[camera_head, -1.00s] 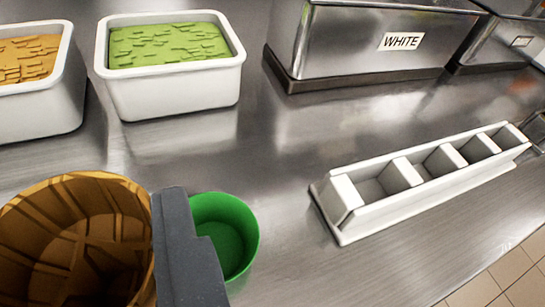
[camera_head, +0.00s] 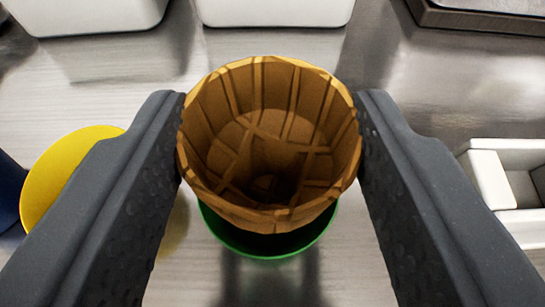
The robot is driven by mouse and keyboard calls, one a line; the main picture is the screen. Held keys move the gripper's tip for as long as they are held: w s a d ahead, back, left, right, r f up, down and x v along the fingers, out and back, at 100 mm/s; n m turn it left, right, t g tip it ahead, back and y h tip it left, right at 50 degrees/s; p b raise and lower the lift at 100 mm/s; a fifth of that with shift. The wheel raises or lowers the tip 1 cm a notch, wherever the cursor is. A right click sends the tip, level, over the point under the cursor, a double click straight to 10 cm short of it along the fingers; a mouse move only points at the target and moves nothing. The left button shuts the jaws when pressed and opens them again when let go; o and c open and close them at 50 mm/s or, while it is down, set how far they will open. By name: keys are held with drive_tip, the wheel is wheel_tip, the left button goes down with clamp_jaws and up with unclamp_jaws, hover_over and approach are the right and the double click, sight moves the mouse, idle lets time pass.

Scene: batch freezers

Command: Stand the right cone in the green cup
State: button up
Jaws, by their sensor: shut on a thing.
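The cone (camera_head: 268,140) is a brown, waffle-patterned wafer cone with a wide open mouth facing my camera. My gripper (camera_head: 270,135) is shut on it, with one dark finger against each side of its rim. The green cup (camera_head: 266,246) lies behind and below the cone in the picture. Only its near rim and a little of its inside show under the cone. The cone's lower end is hidden, so I cannot tell whether it is inside the cup or above it.
A yellow cup (camera_head: 62,168) stands to the left, partly behind my left finger, with a dark blue item (camera_head: 9,190) at the edge. A white slotted rack (camera_head: 510,180) is at the right. White tubs (camera_head: 275,12) stand at the back on the steel counter.

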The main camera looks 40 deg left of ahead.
drive_tip(key=shift+f, duration=0.2)
drive_tip(key=o, duration=0.9)
drive_tip(key=shift+o, duration=0.2)
drive_tip(key=shift+r, duration=0.15)
drive_tip(key=shift+s+d+r, duration=0.15)
drive_tip(key=shift+r, duration=0.1)
drive_tip(key=p+v, duration=0.1)
drive_tip(key=v, duration=1)
drive_tip(key=shift+s, duration=0.25)
drive_tip(key=shift+d, duration=0.1)
